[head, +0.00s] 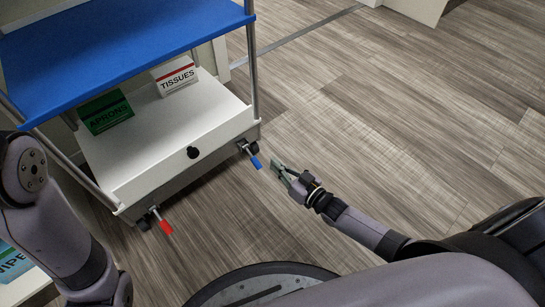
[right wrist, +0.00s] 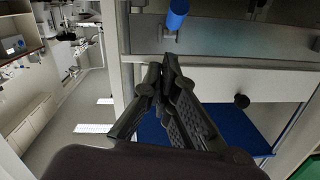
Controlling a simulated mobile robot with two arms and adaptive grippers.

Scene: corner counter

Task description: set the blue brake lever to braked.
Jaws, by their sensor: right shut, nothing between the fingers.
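The blue brake lever (head: 256,162) sticks out from the caster at the cart's near right corner. Its blue handle also shows at the top of the right wrist view (right wrist: 177,14). My right gripper (head: 277,166) is shut and empty, just to the right of the blue lever, with a small gap apparent. In the right wrist view its closed fingers (right wrist: 163,72) point toward the lever, below the handle in the picture. A red lever (head: 162,222) is on the cart's near left caster. My left arm shows at the left, but its gripper is out of view.
The white cart (head: 182,167) has a blue top shelf (head: 105,42), a drawer with a black knob (head: 193,152), a tissues box (head: 174,76) and a green aprons box (head: 106,112). A wipes box (head: 14,264) is at lower left. The wood floor (head: 390,110) at right is clear.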

